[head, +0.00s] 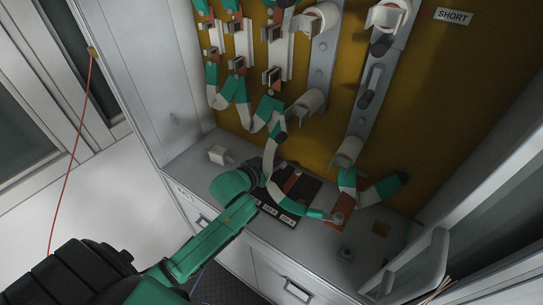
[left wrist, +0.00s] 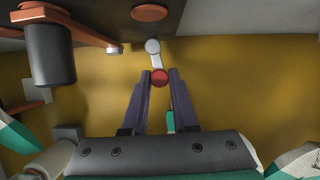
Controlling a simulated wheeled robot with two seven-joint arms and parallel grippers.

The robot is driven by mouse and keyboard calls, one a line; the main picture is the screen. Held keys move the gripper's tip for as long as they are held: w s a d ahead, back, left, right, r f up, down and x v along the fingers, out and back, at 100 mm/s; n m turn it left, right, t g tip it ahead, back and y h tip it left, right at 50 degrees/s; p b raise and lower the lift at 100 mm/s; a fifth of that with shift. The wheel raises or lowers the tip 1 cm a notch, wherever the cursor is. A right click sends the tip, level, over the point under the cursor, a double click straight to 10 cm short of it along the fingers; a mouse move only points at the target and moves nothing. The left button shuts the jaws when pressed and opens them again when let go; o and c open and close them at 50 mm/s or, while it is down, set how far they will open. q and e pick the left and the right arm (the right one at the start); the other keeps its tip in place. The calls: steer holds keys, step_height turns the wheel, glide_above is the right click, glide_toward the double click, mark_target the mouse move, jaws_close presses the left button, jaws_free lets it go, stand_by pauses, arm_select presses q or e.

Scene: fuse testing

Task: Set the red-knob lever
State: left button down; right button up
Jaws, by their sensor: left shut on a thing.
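The red knob (left wrist: 160,77) sits between the tips of my left gripper (left wrist: 160,80) in the left wrist view, and the fingers are shut on it. A short pale lever arm (left wrist: 155,60) runs from the knob to a grey round pivot (left wrist: 152,46) near the edge of a dark board. In the head view my left gripper (head: 272,170) reaches in at the left side of the black board (head: 310,188) on the cabinet shelf. The knob is too small and covered to make out there. My right gripper is not in view.
A black cylindrical handle (left wrist: 51,54) on a copper arm (left wrist: 92,37) stands close by on the left in the left wrist view. Green and white cables hang before the yellow panel (head: 450,85). A cabinet door handle (head: 432,262) is at the lower right.

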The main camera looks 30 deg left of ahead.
arm_select(q)
steer(key=shift+s+d+m+y, duration=0.1)
steer(key=shift+d+m+y, duration=0.4)
steer(key=shift+m, duration=0.2)
steer(key=c, duration=0.7)
jaws_free()
steer(key=v, duration=0.3)
steer(key=b+v, duration=0.1)
steer(key=v, duration=0.7)
steer(key=shift+s+f, duration=0.3)
steer(key=v, duration=0.3)
steer(key=shift+r+p, duration=0.2)
steer(key=shift+p, duration=0.1)
